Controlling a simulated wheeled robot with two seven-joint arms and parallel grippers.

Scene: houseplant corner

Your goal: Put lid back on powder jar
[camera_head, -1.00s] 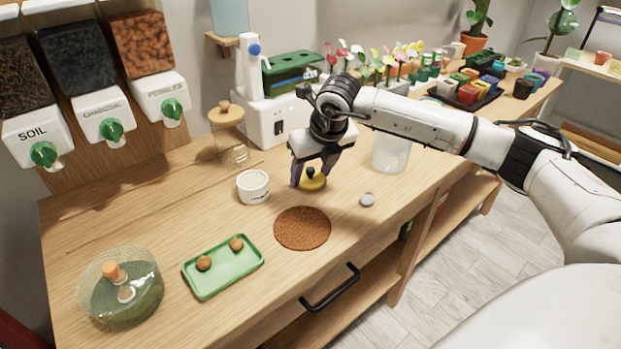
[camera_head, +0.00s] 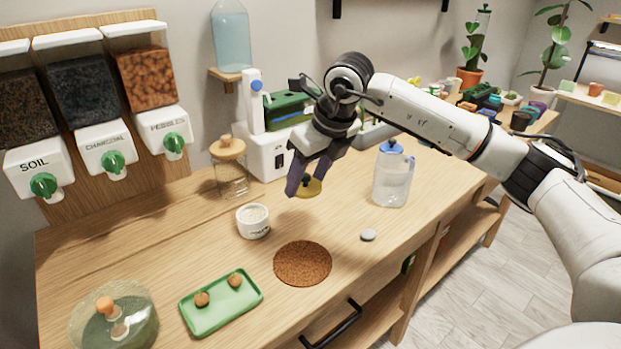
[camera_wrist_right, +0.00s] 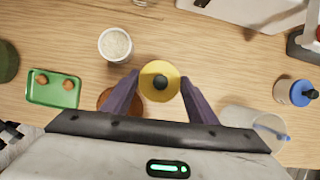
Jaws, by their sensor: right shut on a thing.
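The powder jar (camera_head: 253,222) is a small white pot, open at the top, with pale powder inside. It stands upright on the wooden bench and also shows in the right wrist view (camera_wrist_right: 116,45). My right gripper (camera_head: 306,187) is shut on the yellow lid (camera_head: 309,188), which has a dark knob. The lid is held above the bench, to the right of the jar and apart from it. In the right wrist view the lid (camera_wrist_right: 159,69) sits between the purple fingertips (camera_wrist_right: 160,84). My left gripper is not in view.
A round cork mat (camera_head: 303,264) lies in front of the jar. A cork-lidded glass jar (camera_head: 231,172) stands behind. Bare bench lies between jar and lid.

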